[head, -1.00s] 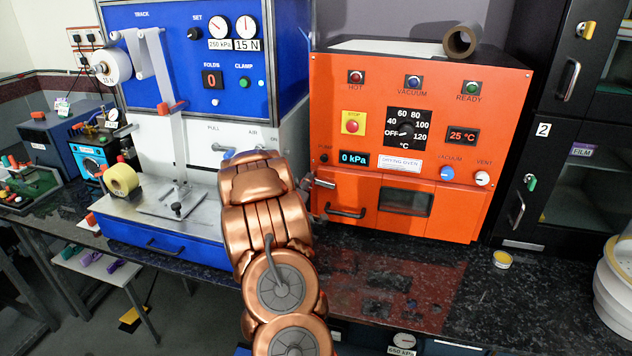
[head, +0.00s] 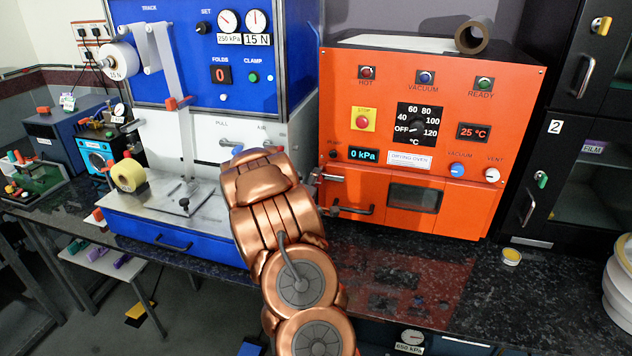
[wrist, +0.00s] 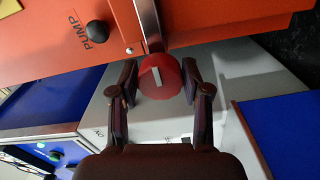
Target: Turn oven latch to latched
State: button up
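The orange drying oven (head: 475,208) stands on the dark counter, its door (head: 380,208) closed, with a black handle and a window. Its latch (head: 330,177) is a metal lever at the door's left edge. In the wrist view the latch lever (wrist: 148,22) comes off the orange front, with a round red knob (wrist: 160,78) bearing a white mark in front of it. My gripper (wrist: 160,66) is open, with one finger on each side of the red knob; I cannot tell whether they touch it. In the head view my arm hides most of my gripper.
The blue machine (head: 200,60) with a white lower panel and a metal plate stands close on the left. A black cabinet (head: 560,150) is on the right. A small yellow-topped tin (head: 511,256) sits on the counter. The counter before the oven is clear.

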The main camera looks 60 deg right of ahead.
jog(key=o, duration=0.3)
jog(key=shift+a, duration=0.1)
jog(key=v, duration=0.7)
jog(key=shift+a, duration=0.2)
jog(key=shift+s, duration=0.15)
dwell(0.5)
